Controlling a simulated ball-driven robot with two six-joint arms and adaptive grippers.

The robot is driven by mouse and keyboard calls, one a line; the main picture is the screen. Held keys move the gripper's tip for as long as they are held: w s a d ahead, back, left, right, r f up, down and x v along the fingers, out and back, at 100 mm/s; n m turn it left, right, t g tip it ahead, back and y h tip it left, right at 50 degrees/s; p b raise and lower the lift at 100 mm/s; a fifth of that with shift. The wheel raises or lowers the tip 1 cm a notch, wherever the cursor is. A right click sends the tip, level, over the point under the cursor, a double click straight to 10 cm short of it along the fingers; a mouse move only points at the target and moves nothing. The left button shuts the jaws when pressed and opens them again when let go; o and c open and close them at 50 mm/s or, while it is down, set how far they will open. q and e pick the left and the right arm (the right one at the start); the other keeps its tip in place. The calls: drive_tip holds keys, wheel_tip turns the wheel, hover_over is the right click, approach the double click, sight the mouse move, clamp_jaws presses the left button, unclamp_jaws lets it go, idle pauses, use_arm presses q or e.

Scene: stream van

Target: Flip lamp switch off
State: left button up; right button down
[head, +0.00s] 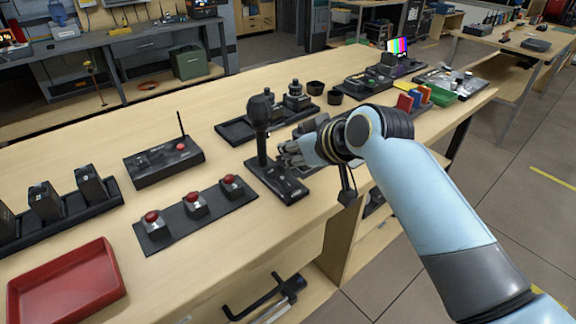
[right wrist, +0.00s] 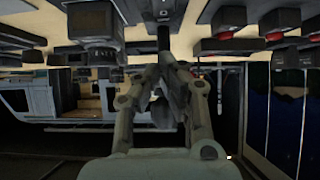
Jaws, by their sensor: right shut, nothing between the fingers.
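A black post with a rounded head, which looks like the lamp (head: 259,128), stands upright on a flat black base (head: 285,187) near the table's front edge. Small parts sit on the base; which one is the switch, and how it is set, I cannot tell. My right gripper (head: 288,152) is shut and empty, just right of the post and above the base. In the right wrist view the closed fingers (right wrist: 165,85) point toward a dark upright post (right wrist: 163,38). Whether they touch it is unclear. My left gripper is out of view.
A panel with three red buttons (head: 196,206) and a black box with an antenna (head: 164,162) lie left of the lamp. A red tray (head: 66,285) is at the front left. A tray with dark knobs (head: 236,131) sits behind. Bare tabletop lies between them.

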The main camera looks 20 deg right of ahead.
sight(288, 179)
drive_tip(key=shift+w+a+f, duration=0.1)
drive_tip(key=shift+w+f, duration=0.1)
drive_tip(key=shift+f, duration=0.55)
drive_tip(key=shift+w+a+f, duration=0.1)
drive_tip(key=shift+w+f, duration=0.05)
drive_tip(key=shift+f, duration=0.6)
drive_tip(key=shift+w+f, duration=0.2)
drive_tip(key=shift+f, duration=0.55)
drive_tip(key=shift+r+p, duration=0.1)
drive_tip(key=shift+p, duration=0.25)
drive_tip(key=shift+w+g, duration=0.1)
drive_tip(key=shift+g, duration=0.2)
drive_tip(key=shift+f, duration=0.25)
